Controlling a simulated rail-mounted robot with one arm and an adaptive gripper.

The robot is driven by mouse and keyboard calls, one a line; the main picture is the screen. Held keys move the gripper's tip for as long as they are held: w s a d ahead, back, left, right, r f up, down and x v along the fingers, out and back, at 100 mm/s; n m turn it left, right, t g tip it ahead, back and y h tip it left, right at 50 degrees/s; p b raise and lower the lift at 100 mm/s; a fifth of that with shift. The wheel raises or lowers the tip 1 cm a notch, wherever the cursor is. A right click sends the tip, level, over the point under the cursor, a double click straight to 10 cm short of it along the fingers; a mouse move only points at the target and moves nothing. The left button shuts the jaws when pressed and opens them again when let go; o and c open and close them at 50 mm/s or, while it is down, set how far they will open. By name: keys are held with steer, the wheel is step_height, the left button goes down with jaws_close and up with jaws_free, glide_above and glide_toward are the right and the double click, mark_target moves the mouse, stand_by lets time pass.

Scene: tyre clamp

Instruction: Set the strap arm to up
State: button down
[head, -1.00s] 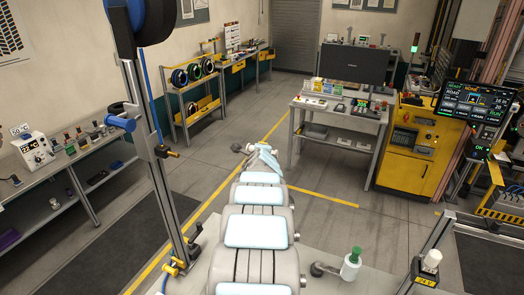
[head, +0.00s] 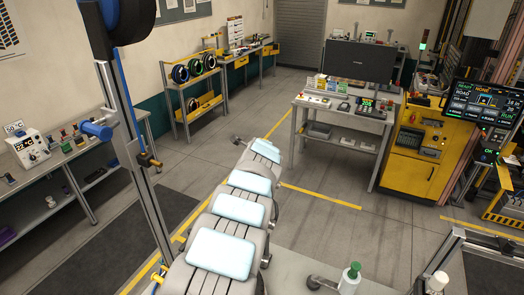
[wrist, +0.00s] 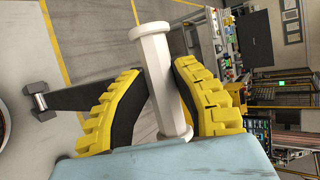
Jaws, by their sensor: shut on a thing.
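My gripper (wrist: 164,80), with yellow ribbed fingers, is shut on a white bar-like handle (wrist: 152,38) in the wrist view. The handle has wide flanged ends and leans between the fingers. A dark flat arm (wrist: 85,96), probably the strap arm, runs left from behind one finger to a grey knobbed end (wrist: 40,101). How the handle joins it is hidden. In the head view, my arm hides the fingers and handle; a small grey end (head: 237,139) shows just beyond it.
A grey table (head: 345,116) and a yellow cabinet (head: 412,165) stand farther back. Floor between is clear.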

steer(key=shift+a+f, duration=0.1)
steer(key=shift+f, duration=0.2)
stand_by(0.4)
steer(key=c, duration=0.9)
jaws_free()
steer(key=shift+d, duration=0.2)
steer(key=shift+o, duration=0.5)
steer(key=shift+s+d+f, duration=0.1)
steer(key=shift+f, duration=0.1)
steer(key=shift+r, duration=0.6)
step_height(320, 180, up, 9)
steer(key=shift+r, duration=0.1)
